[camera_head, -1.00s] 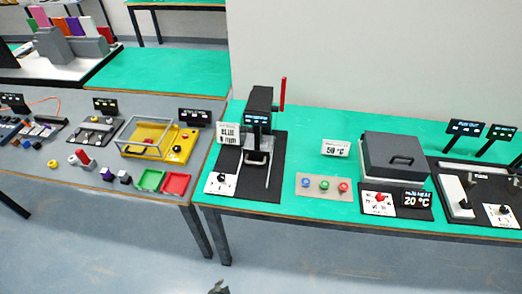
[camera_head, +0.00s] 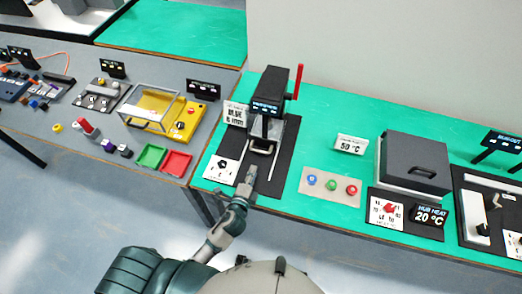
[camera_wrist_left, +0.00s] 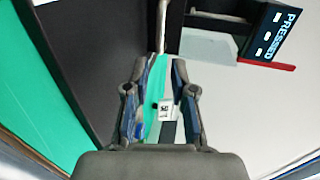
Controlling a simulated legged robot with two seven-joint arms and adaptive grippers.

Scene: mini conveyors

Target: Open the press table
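The press (camera_head: 270,98) is a black machine on a black base plate, with a red lever (camera_head: 298,82) upright at its right side. Its display (camera_wrist_left: 277,32) reads "PRESSED" in the left wrist view. The press table's handle (camera_head: 262,147) is a pale loop at the front, below the press head. My left gripper (camera_head: 250,174) is over the base plate, just in front of the handle. In the left wrist view its fingers (camera_wrist_left: 158,75) are apart and nothing is clasped; a pale bar (camera_wrist_left: 162,25) shows beyond the fingertips. My right gripper is out of view.
A white knob panel (camera_head: 220,170) lies left of the base plate. A panel with coloured buttons (camera_head: 330,188) and a grey lidded heater (camera_head: 414,163) stand to the right. Green and red trays (camera_head: 176,163) are on the grey table at left.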

